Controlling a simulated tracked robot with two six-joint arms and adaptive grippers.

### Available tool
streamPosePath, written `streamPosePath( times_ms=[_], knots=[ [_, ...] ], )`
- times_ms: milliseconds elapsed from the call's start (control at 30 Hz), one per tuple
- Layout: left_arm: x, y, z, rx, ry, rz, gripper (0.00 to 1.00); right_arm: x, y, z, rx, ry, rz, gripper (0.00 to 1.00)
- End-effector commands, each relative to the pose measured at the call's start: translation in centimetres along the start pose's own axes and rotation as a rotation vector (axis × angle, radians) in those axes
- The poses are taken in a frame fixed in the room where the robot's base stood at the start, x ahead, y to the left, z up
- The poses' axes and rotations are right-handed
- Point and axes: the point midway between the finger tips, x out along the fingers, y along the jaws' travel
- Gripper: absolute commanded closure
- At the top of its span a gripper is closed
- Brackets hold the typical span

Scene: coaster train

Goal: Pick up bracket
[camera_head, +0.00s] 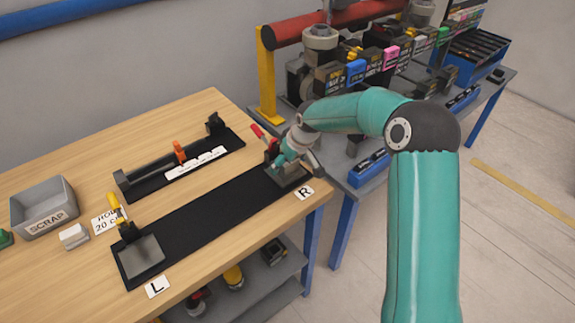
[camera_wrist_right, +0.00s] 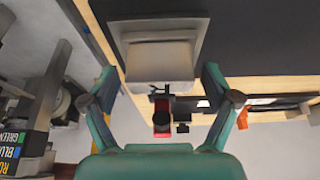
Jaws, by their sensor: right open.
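A light grey angled piece (camera_wrist_right: 160,62), which looks like the bracket, sits on a darker grey plate (camera_wrist_right: 203,32) in the right wrist view. In the head view it is mostly hidden by my right gripper (camera_head: 296,150) at the R end of the black mat (camera_head: 205,222). My right gripper also shows in the right wrist view (camera_wrist_right: 159,78), with its fingers open and spread either side of the piece. I cannot tell whether they touch it. A red-handled clamp (camera_wrist_right: 162,118) shows just beyond the piece. My left gripper is out of view.
A yellow-handled clamp (camera_head: 118,207) stands by a grey plate (camera_head: 141,256) at the L end. A long black fixture with an orange part (camera_head: 179,151) lies behind. A SCRAP bin (camera_head: 45,208) is at left. A grey bench (camera_head: 349,184) stands beyond the table's right edge.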

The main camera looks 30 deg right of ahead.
Motion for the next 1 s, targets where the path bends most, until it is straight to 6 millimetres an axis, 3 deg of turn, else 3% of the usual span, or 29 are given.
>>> streamPosePath(
  times_ms=[267,800,1000],
  knots=[
    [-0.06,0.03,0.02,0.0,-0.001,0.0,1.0,0.46,0.02,-0.01,0.0,0.001,0.0,0.12],
    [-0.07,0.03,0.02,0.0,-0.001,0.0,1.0,0.4,0.03,-0.02,0.001,0.001,0.001,0.99],
    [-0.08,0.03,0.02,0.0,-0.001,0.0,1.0,0.29,0.08,-0.13,0.001,0.005,0.002,0.99]
  ],
)
